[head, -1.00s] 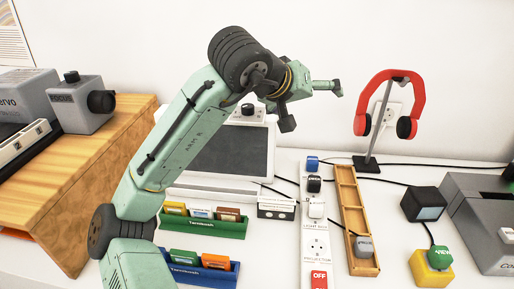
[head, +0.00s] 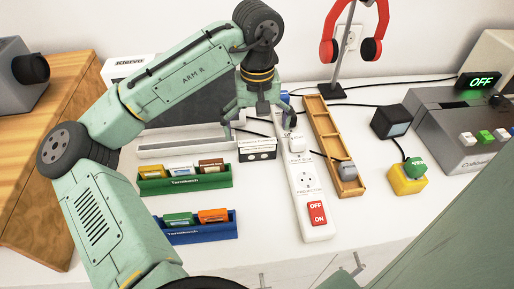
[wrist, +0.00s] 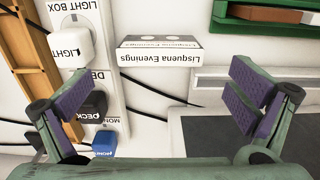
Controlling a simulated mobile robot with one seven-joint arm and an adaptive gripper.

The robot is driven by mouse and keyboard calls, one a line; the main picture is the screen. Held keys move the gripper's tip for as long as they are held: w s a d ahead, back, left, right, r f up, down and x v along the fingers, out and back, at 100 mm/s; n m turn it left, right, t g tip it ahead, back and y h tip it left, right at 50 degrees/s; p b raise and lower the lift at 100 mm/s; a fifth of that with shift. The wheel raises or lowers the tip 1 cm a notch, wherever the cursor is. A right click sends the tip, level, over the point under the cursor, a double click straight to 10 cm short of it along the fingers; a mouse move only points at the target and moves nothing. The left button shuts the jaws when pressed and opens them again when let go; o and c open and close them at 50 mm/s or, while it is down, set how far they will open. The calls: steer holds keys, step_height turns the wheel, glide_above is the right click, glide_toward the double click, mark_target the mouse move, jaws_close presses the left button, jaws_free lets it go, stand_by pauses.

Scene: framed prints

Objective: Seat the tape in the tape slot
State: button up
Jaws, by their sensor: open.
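A white and dark box-like tape labelled "Lisquena Evenings" (wrist: 160,48) lies on the white table. In the head view the tape (head: 258,149) sits between the green rack and the power strip, with two round marks on its front. My gripper (head: 259,122) is open and empty, pointing down just behind the tape. In the wrist view my gripper's (wrist: 158,98) purple-padded fingers are wide apart, and the tape lies ahead of them, apart from both.
The power strip (head: 306,180) with plugs runs close beside the tape. A wooden tray (head: 328,140) is right of it. A green rack (head: 184,182) and blue rack (head: 198,229) hold several cartridges. Cables cross the table.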

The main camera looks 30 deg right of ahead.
mark_target(257, 142)
step_height(257, 142, down, 5)
steer(key=shift+s+a+p, duration=0.1)
steer(key=shift+s+p, duration=0.05)
steer(key=shift+p, duration=0.4)
steer(key=shift+c, duration=0.4)
steer(key=c, duration=1.2)
